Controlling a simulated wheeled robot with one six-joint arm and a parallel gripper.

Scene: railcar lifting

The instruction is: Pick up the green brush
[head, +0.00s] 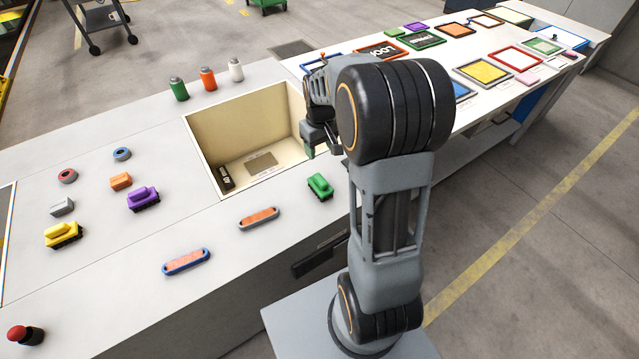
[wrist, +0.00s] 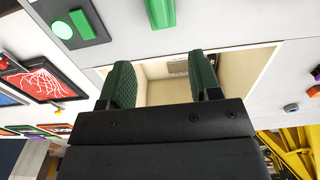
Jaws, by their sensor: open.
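The green brush (head: 320,186), a green handle on dark bristles, lies on the white bench just to the right of the sunken bin's front right corner. It also shows in the wrist view (wrist: 160,12), at the top edge and partly cut off, beyond my fingers and lined up with the gap between them. My gripper (head: 309,148) points down by the right side of the bin, behind the brush and apart from it. In the wrist view my gripper (wrist: 162,82) has its two green-padded fingers spread, with nothing between them.
The open bin (head: 205,165) holds a small dark object. Purple (head: 143,199) and yellow brushes (head: 63,234) lie at the left. Sanding-block-like pieces, orange (head: 259,217) and blue-edged (head: 186,261), lie near the front edge. Green, orange and white bottles stand behind the bin. Framed panels fill the right bench.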

